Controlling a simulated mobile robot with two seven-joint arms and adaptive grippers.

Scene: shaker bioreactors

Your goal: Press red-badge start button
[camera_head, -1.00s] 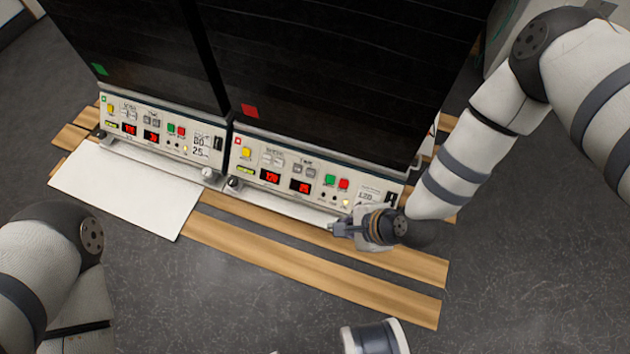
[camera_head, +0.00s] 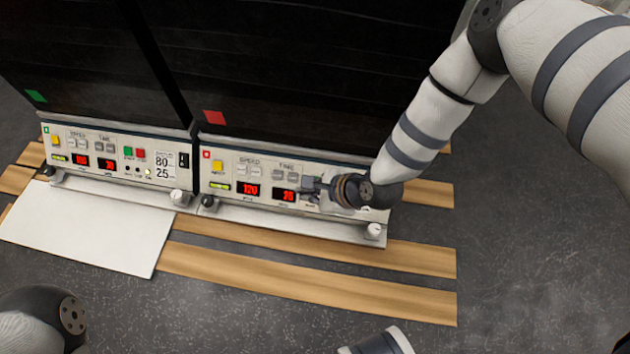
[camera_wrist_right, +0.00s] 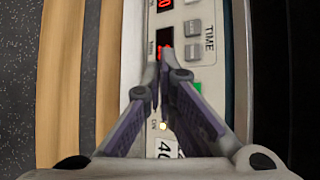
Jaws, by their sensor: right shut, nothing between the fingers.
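The red badge (camera_head: 214,117) is on the dark front of the right shaker, with a small red mark on its control panel (camera_head: 228,168). That panel has a yellow button (camera_head: 217,166), grey keys and red displays (camera_head: 247,190). My right gripper (camera_head: 308,188) is shut and empty in front of the panel, just right of the second display, hiding the area where the start button sits. In the right wrist view its fingertips (camera_wrist_right: 161,66) lie over the panel beside a display. A green button (camera_wrist_right: 197,87) shows partly behind one finger. I cannot tell whether the fingertips touch the panel.
The left shaker has a green badge (camera_head: 36,96) and its own panel with green (camera_head: 128,152) and red buttons. A white sheet (camera_head: 90,228) lies before it. Wooden slats (camera_head: 300,285) run along the grey floor. Open floor is at the right.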

